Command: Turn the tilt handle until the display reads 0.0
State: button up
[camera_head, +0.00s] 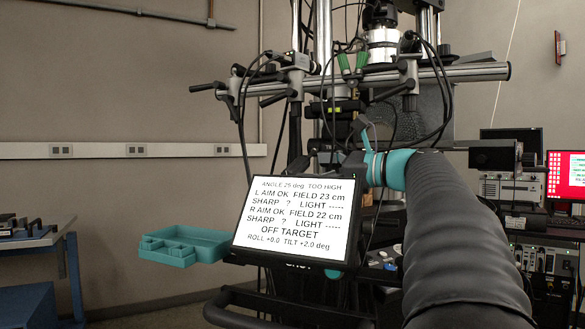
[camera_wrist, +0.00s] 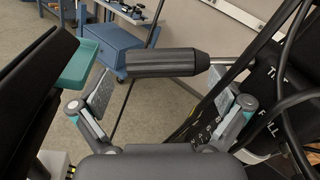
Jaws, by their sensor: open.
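The display (camera_head: 292,218) faces the head camera and reads ROLL +0.0, TILT +2.0 deg, with OFF TARGET above that. Its top line says ANGLE 25 deg TOO HIGH. In the wrist view, a dark cylindrical handle (camera_wrist: 165,63) on a metal rod lies crosswise above the space between the fingers. The words TILT and ROLL show on the dark part to its right; TILT is nearer the rod. My gripper (camera_wrist: 167,108) is open, one finger on each side, with nothing visibly held. I cannot tell its depth from the handle. The gripper is hidden in the head view.
A teal tray (camera_head: 183,246) sits left of the display; its edge also shows in the wrist view (camera_wrist: 80,66). Black cables (camera_wrist: 290,120) hang at the wrist view's right. Metal rails (camera_head: 440,75) and cables stand behind the display. A blue cart (camera_wrist: 115,42) stands farther back.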

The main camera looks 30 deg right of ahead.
aim_at(301, 166)
jog(key=shift+x, duration=2.4)
jog(key=c, duration=1.1)
jog(key=shift+o, duration=0.2)
jog(key=shift+r+h+p, duration=0.1)
jog(key=shift+h+p, duration=0.2)
jog(key=shift+p, duration=0.1)
